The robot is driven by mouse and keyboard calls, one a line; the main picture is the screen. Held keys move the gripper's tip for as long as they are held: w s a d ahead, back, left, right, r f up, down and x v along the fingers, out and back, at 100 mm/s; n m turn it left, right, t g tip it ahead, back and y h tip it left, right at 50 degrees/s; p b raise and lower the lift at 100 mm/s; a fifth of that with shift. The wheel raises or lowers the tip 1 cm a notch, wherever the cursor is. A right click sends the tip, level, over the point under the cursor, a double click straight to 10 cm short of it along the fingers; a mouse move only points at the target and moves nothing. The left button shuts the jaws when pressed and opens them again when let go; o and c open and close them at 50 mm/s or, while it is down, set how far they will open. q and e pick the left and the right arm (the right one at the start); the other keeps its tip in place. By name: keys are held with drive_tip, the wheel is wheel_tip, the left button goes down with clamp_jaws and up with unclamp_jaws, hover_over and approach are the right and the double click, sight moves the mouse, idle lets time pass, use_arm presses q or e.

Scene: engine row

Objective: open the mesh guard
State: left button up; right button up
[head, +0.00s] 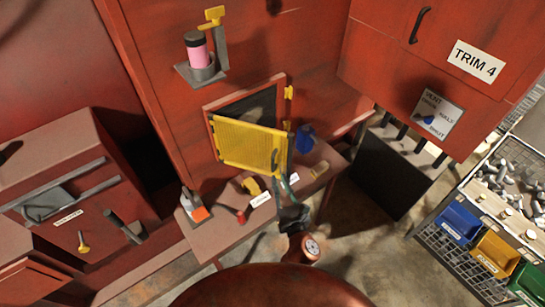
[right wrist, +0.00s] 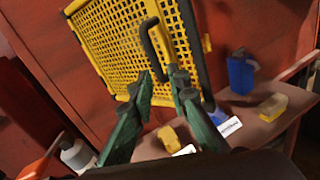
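The mesh guard (head: 243,143) is a yellow perforated panel on the red wall. In the head view it stands partly swung out from its frame, with its left edge close to the frame and the dark opening (head: 255,104) showing above it. Its black handle (head: 275,160) is near the right edge; it also shows in the right wrist view (right wrist: 152,45). My right gripper (right wrist: 162,80) is open just below the handle, whose lower end appears between the fingertips. Contact cannot be told. In the head view this gripper (head: 286,183) is small and partly dark. My left gripper is out of view.
A red cabinet marked TRIM 4 (head: 476,62) overhangs at right. A rack with coloured bins (head: 460,222) stands beyond.

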sight(273, 163)
drive_tip(key=shift+n+t, duration=0.3)
drive_tip(key=shift+n, duration=0.2)
drive_tip(key=w+r, duration=0.1)
drive_tip(key=w, duration=0.1)
drive_tip(key=w+a+r, duration=0.1)
drive_tip(key=w, duration=0.1)
drive_tip(key=w+a+r, duration=0.1)
drive_tip(key=w, duration=0.1)
drive_tip(key=shift+a+p, duration=0.15)
drive_tip(key=shift+p, duration=0.2)
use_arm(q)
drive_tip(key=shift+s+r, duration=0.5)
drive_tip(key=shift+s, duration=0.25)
use_arm(e)
drive_tip(key=shift+w+a, duration=0.1)
drive_tip(key=shift+w, duration=0.4)
drive_tip(key=shift+c, duration=0.5)
clamp_jaws()
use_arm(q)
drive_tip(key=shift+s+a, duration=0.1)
